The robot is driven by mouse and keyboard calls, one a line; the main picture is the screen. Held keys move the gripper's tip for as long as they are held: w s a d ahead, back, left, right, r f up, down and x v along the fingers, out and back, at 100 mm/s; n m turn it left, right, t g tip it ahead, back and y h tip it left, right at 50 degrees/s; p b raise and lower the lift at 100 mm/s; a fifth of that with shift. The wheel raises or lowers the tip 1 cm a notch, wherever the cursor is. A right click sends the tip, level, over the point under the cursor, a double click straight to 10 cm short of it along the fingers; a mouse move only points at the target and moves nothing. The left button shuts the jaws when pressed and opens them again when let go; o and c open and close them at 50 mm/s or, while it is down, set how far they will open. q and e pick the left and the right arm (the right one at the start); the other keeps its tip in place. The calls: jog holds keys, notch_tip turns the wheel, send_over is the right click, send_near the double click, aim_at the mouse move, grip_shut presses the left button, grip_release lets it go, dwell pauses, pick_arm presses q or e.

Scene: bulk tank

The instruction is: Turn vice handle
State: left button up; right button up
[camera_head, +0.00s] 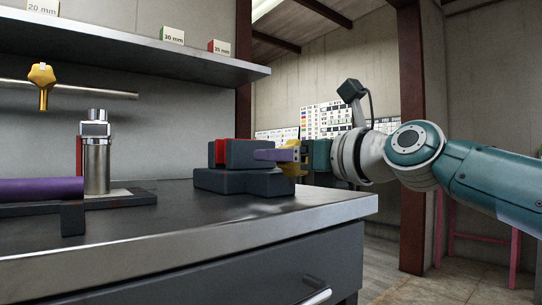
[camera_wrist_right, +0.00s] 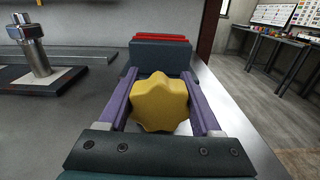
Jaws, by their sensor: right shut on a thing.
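The vice (camera_head: 245,180) is a dark grey block with red jaw faces near the right end of the bench. It also shows in the right wrist view (camera_wrist_right: 160,57), at the top. Its handle is a yellow star-shaped knob (camera_wrist_right: 160,103) on the side facing my right gripper. My right gripper (camera_wrist_right: 162,100), with purple fingers, is shut on the knob, one finger on each side. In the head view the right gripper (camera_head: 290,156) reaches the vice from the right and hides most of the knob.
A metal cylinder (camera_head: 97,165) stands on a dark base at the left, beside a purple bar (camera_head: 40,190). A yellow knobbed tool (camera_head: 42,85) hangs below the shelf (camera_head: 130,45). The bench top (camera_head: 200,220) in front of the vice is clear.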

jog(key=shift+n, duration=0.3)
jog(key=shift+n+p, duration=0.6)
jog(key=shift+n, duration=0.3)
jog(key=shift+a+n, duration=0.1)
jog(key=shift+n, duration=1.9)
jog(key=shift+f+n+p, duration=0.1)
jog(key=shift+n+p, duration=0.2)
jog(key=o, duration=1.3)
jog(key=shift+o, duration=0.3)
jog(key=shift+f, duration=0.1)
jog(key=shift+f, duration=0.1)
